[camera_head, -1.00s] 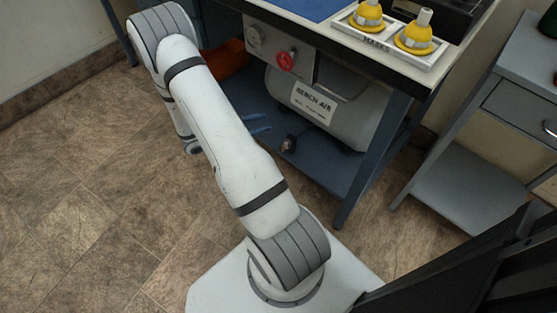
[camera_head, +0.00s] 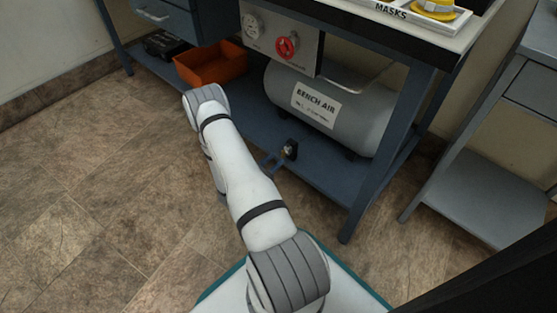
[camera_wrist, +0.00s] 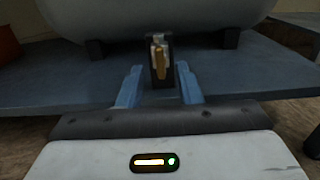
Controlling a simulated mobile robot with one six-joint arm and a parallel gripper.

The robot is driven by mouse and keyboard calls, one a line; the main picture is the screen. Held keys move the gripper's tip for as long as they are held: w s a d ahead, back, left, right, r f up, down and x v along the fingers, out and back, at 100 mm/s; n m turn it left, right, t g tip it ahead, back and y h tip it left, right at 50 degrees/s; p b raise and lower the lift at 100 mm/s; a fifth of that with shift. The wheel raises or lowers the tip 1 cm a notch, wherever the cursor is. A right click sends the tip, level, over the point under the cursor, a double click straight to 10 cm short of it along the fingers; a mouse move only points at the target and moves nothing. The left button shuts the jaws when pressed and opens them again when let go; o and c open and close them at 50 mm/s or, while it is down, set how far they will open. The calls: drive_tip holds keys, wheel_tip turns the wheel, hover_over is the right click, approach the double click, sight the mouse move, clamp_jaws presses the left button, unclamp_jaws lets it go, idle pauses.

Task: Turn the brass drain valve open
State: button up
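The brass drain valve (camera_wrist: 159,62) shows in the wrist view, straight ahead, with its brass lever upright against a dark block below the grey tank. In the head view the valve (camera_head: 290,149) is a small dark and brass piece at the shelf's front edge. My gripper (camera_wrist: 160,84) has its two blue fingers apart, one on each side of the valve's line, with nothing held between them. In the head view the gripper (camera_head: 272,160) is just left of and in front of the valve. I cannot tell if the fingers touch it.
The grey tank (camera_head: 362,112) labelled BENCH AIR lies on the blue lower shelf (camera_head: 325,168). A panel above has a red knob (camera_head: 287,47) and a gauge. An orange bin (camera_head: 211,65) stands left on the shelf. A bench leg (camera_head: 372,178) is right of the valve.

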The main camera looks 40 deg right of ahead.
sight(283, 154)
drive_tip(key=shift+w+d+b, duration=0.1)
drive_tip(key=shift+d+b, duration=0.25)
drive_tip(key=shift+d, duration=1.1)
drive_tip(key=shift+c, duration=0.4)
clamp_jaws()
